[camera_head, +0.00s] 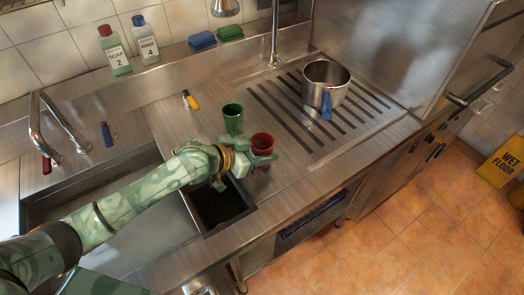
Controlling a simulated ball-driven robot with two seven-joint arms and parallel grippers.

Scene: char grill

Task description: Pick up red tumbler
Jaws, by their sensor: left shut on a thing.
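The red tumbler (263,142) stands upright on the steel counter, right of the small dark basin. My left gripper (262,158) reaches in from the left and is shut on the red tumbler. The fingers cover part of the tumbler's lower side. A green tumbler (233,118) stands just behind and to the left of it. My right gripper does not show.
A steel pot (325,84) with a blue handle sits on the ribbed drainboard (281,110). A faucet (274,35), soap bottles (114,50) and sponges (202,41) stand at the back. Counter right of the tumbler is clear.

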